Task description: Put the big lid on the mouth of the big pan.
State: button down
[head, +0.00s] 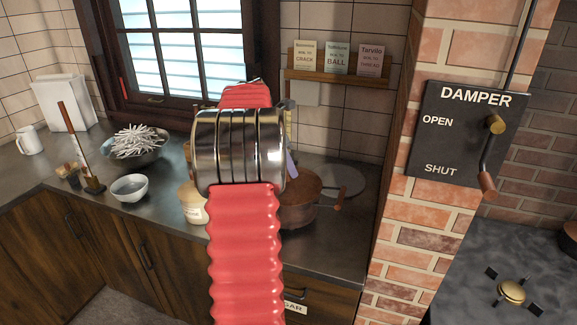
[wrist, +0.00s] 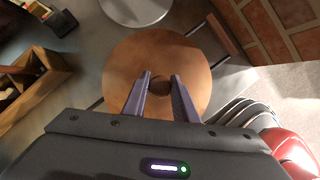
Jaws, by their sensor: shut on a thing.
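In the wrist view the big lid is a round copper-brown disc (wrist: 140,55) with a small dark knob (wrist: 160,87) at its middle. My gripper (wrist: 160,79) has its two purple-grey fingers closed on either side of this knob. In the head view a copper-brown pan (head: 298,216) stands on the counter behind my arm, with handles sticking out to its right. A brown round top (head: 303,186) shows at its mouth. My arm hides the pan's left part and most of my gripper. I cannot tell whether the lid touches the rim or hangs just above it.
A grey disc (head: 345,180) lies behind the pan, near the brick pillar (head: 410,225). A pale jar (head: 193,205), a white bowl (head: 129,187) and a bowl of white sticks (head: 138,143) stand to the left. The damper panel (head: 465,135) is on the pillar.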

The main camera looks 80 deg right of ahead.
dwell(0.3)
jog(key=c, duration=1.4)
grip_release()
jog(key=shift+c, duration=0.2)
jog(key=v, duration=1.2)
jog(key=shift+w, duration=0.15)
